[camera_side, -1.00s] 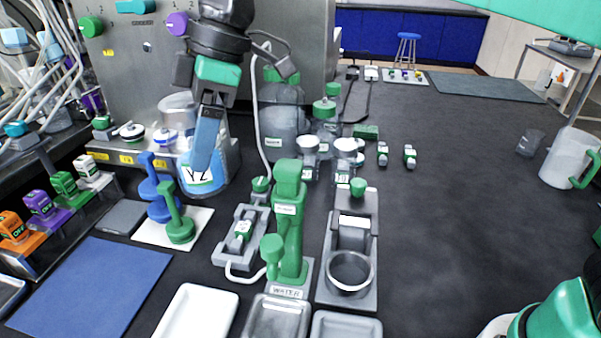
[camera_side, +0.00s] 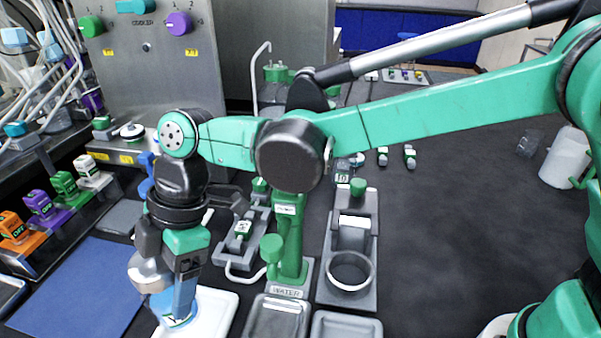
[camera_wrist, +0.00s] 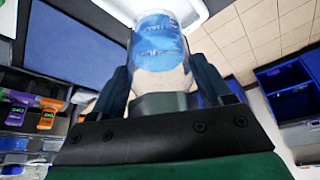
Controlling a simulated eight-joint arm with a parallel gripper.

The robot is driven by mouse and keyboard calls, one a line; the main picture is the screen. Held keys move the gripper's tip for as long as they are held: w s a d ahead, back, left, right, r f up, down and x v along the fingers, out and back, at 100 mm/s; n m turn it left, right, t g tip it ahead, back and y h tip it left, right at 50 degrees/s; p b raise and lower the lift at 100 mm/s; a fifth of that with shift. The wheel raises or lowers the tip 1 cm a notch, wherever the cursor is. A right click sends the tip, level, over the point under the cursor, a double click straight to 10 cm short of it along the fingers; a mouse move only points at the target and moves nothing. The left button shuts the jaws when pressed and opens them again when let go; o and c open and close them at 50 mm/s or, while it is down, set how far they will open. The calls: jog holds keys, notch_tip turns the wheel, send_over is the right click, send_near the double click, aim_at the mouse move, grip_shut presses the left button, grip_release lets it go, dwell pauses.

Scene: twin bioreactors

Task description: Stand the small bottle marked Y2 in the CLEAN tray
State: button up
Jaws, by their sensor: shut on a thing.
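A clear bottle with blue contents (camera_side: 177,312) is in my gripper (camera_side: 182,285), at the front left in the side view. It looks upright, with its lower end over or on the white tray (camera_side: 216,306); I cannot tell whether it touches. Its marking cannot be read now. My gripper is shut on the bottle, and the fingers hide part of it. In the wrist view the bottle (camera_wrist: 160,42) sits between the fingers, with the white tray's rim (camera_wrist: 196,20) behind it. No CLEAN marking shows on the tray.
A blue mat (camera_side: 75,290) lies left of the white tray. Grey trays (camera_side: 277,318) and a green WATER stand (camera_side: 290,250) are to its right. A grey stand with a ring (camera_side: 350,272) is farther right.

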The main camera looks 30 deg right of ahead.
jog(key=shift+f, duration=2.95)
jog(key=shift+f, duration=0.15)
jog(key=o, duration=1.4)
jog(key=v, duration=1.2)
jog(key=shift+r, duration=0.25)
jog(key=shift+w, duration=0.1)
jog(key=w+d+r+m+t+h, duration=0.1)
jog(key=w+d+r+m+t, duration=0.2)
jog(key=d+m, duration=0.45)
jog(key=w+d+m+t+h, duration=0.1)
jog(key=w+d+m+t, duration=0.3)
jog(key=d+m, duration=0.3)
jog(key=s+d+f+m, duration=0.1)
jog(key=s+d, duration=0.3)
jog(key=s+d+f+m+h, duration=0.1)
jog(key=s+d+f+m, duration=0.1)
jog(key=s+d, duration=0.1)
jog(key=s+d+f+m+h, duration=0.1)
jog(key=s+d+m, duration=0.1)
jog(key=s+d, duration=0.2)
jog(key=shift+s+d+f+m+t, duration=0.25)
jog(key=shift+s+d+f+t, duration=0.05)
jog(key=shift+d+f+t, duration=0.1)
